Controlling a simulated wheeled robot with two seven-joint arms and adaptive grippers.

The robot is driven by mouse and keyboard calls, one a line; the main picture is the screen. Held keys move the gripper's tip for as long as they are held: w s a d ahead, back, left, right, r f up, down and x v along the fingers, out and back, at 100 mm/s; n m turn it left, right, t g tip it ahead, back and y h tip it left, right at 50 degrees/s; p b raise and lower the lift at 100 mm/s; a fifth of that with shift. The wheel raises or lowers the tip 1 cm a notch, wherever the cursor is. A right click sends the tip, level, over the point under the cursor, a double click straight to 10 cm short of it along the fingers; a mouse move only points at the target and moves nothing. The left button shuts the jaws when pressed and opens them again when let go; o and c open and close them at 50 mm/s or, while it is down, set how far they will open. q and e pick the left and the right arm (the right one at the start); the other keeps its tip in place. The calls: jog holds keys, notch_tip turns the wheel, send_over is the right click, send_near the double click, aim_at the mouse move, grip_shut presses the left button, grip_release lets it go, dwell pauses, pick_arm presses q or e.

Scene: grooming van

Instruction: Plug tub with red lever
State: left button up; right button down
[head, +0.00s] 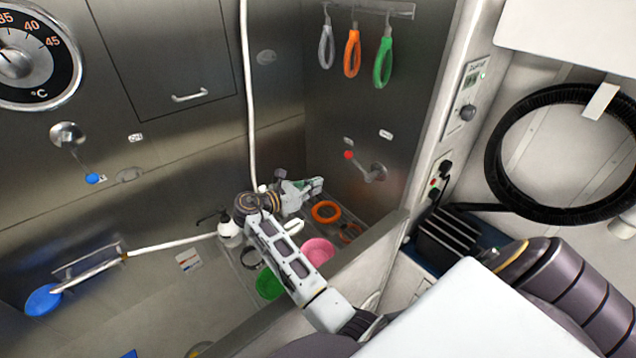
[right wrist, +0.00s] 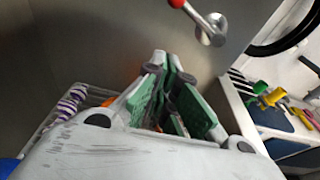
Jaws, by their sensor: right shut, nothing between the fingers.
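The red lever (head: 348,155) is a red ball knob on a short steel arm, on the tub's right-hand steel wall. Its round steel mount (head: 375,172) sits just right of the knob. In the right wrist view the red knob (right wrist: 177,3) is cut by the top edge, beside its mount (right wrist: 210,28). My right gripper (head: 312,186), with green pads, is below and left of the lever and apart from it. Its fingers (right wrist: 168,98) are shut with nothing held. My left gripper is not in view. I cannot make out a plug or drain.
A blue-tipped lever (head: 93,178) is on the left steel wall. A rack below my right arm holds an orange ring (head: 325,211), a pink bowl (head: 318,250) and a green bowl (head: 269,285). A white hose (head: 249,90) hangs down. Coloured loops (head: 352,54) hang above the lever.

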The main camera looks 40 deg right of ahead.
jog(key=d+r+p, duration=0.1)
jog(key=d+p, duration=0.1)
jog(key=d, duration=0.8)
jog(key=shift+w+d+r+p, duration=0.2)
jog(key=shift+w+r+p, duration=0.15)
jog(key=shift+w+r, duration=0.1)
jog(key=shift+w, duration=0.15)
